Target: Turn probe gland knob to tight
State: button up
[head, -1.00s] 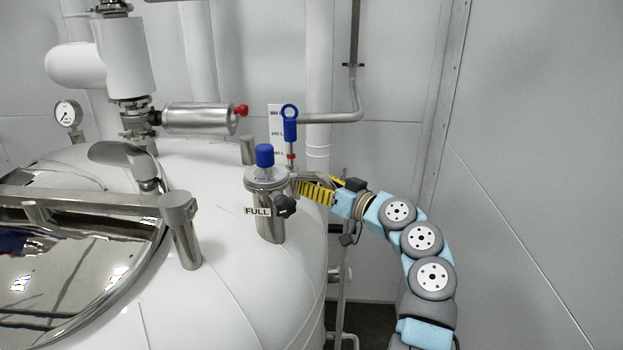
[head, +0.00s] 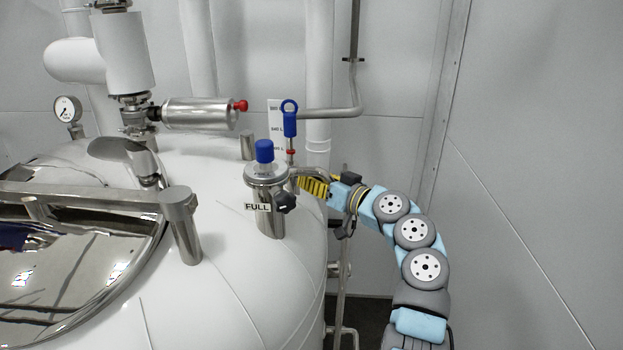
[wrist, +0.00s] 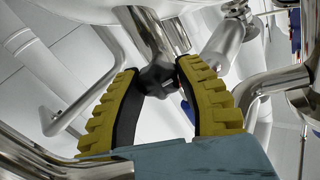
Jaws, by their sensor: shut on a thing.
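A small black knob (head: 285,201) sits on the right side of an upright steel cylinder (head: 268,222) on the white tank. A "FULL" label (head: 257,207) is on the cylinder's front. My gripper (head: 303,186) reaches in from the right, its yellow ribbed fingers partly behind a bent steel pipe. In the wrist view the two fingertips (wrist: 158,73) are closed around the black knob (wrist: 156,82), one on each side, with a steel cylinder (wrist: 158,30) above it. The head view does not clearly show the contact. The knob's markings cannot be read.
The bent steel pipe (wrist: 268,85) runs close beside my fingers. A blue ring-topped handle (head: 290,122) stands behind, and a blue cap (head: 265,151) tops the cylinder. A steel bar (head: 90,196) crosses the tank lid at left. The wall side at right is free.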

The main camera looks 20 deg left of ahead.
jog(key=shift+f+m+b, duration=0.1)
jog(key=shift+m+b, duration=0.2)
jog(key=shift+b, duration=0.3)
jog(key=o, duration=1.2)
jog(key=v, duration=1.2)
